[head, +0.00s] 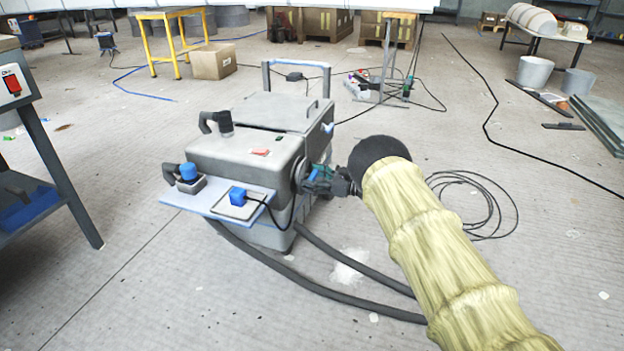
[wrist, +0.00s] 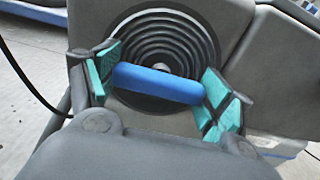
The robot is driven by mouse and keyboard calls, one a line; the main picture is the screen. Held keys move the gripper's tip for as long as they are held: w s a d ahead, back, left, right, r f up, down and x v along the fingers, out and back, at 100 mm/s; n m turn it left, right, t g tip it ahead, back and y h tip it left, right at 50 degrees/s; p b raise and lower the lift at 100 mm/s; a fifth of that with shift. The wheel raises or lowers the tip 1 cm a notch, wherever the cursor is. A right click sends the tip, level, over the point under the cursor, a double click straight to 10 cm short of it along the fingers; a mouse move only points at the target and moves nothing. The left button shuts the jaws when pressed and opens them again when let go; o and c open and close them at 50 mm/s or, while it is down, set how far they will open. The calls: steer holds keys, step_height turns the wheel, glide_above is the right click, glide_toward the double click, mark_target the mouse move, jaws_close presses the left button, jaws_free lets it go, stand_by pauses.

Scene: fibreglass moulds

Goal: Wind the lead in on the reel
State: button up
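The reel (wrist: 160,30) shows in the wrist view as dark ringed discs on the side of a grey machine. A blue bar-shaped handle (wrist: 158,83) lies across its front, sloping slightly down to the right. My gripper (wrist: 160,85) is open, with its teal-padded fingers wide apart at the two ends of the handle. I cannot tell whether the pads touch it. In the head view my gripper (head: 318,180) is close against the machine's right side, and the reel (head: 300,176) is mostly hidden. A black lead (head: 270,212) runs from a blue plug (head: 238,196) on the front shelf toward the reel side.
The grey machine (head: 245,155) stands on the floor with dark hoses (head: 340,293) in front. A coiled black cable (head: 475,205) lies on the floor to the right. A bench (head: 60,180) stands at left, and a cardboard box (head: 213,62) behind. Front-left floor is clear.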

steer(key=o, duration=0.4)
steer(key=shift+a, duration=0.1)
steer(key=v, duration=1.2)
steer(key=shift+s+d, duration=0.1)
steer(key=shift+d, duration=0.1)
